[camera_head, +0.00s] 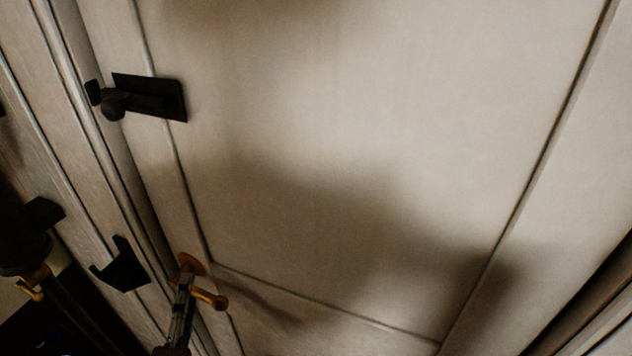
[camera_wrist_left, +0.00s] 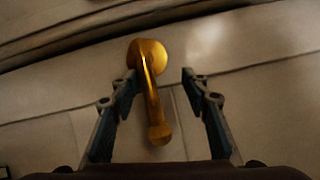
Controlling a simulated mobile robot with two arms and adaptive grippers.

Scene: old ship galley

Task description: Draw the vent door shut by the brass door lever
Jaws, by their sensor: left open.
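The vent door (camera_head: 370,150) is a pale panelled door that fills most of the head view. I cannot tell from these views how far it stands from its frame. The brass door lever (camera_head: 209,298) is low near the door's left edge, with a round base and a knobbed arm. In the left wrist view the lever (camera_wrist_left: 153,100) lies between the two fingers of my left gripper (camera_wrist_left: 160,88). The fingers are apart, with a gap on each side of it. In the head view my left gripper (camera_head: 184,290) partly covers the lever. My right gripper is not seen.
A black latch (camera_head: 150,97) sits higher on the door's left edge. A black bracket (camera_head: 122,266) is on the pale surface left of the lever. Dark fittings with brass bits (camera_head: 35,278) are at the far left. Shadows lie on the door panel.

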